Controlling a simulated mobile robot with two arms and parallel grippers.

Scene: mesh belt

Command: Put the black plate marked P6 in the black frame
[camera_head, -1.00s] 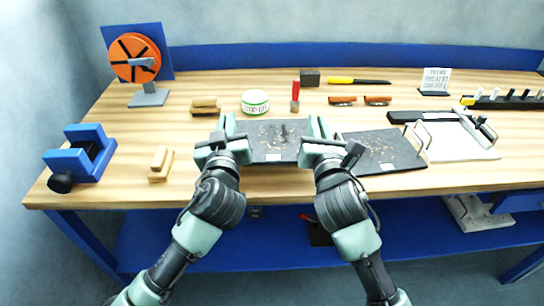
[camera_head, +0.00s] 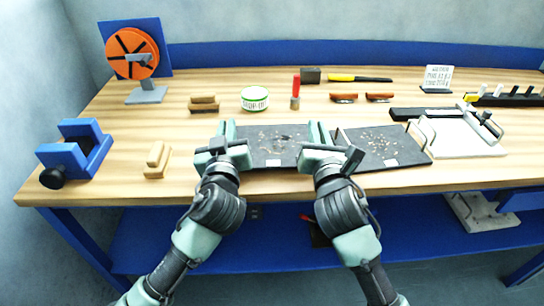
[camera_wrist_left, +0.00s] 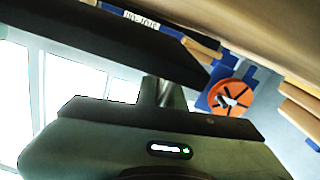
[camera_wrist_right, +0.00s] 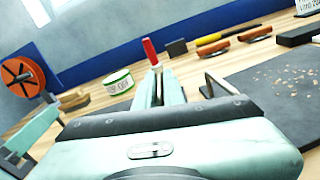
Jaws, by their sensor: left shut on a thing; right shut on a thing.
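A black plate with pale specks (camera_head: 268,142) is between my two grippers, with a white label at its near edge; the marking is too small to read. My left gripper (camera_head: 228,133) is shut at its left side and my right gripper (camera_head: 316,133) is shut at its right side. The fingers hide what they grip there. A dark slab (camera_wrist_left: 110,40), seen nearly edge-on, shows above the left gripper in its wrist view. A second speckled black plate (camera_head: 385,146) lies just right, also with an unreadable label. I cannot clearly make out a black frame.
A white board (camera_head: 462,140) with wire handles lies at the right, with a black bar (camera_head: 425,113) behind it. A blue vise (camera_head: 75,155) and wooden block (camera_head: 156,160) are left.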

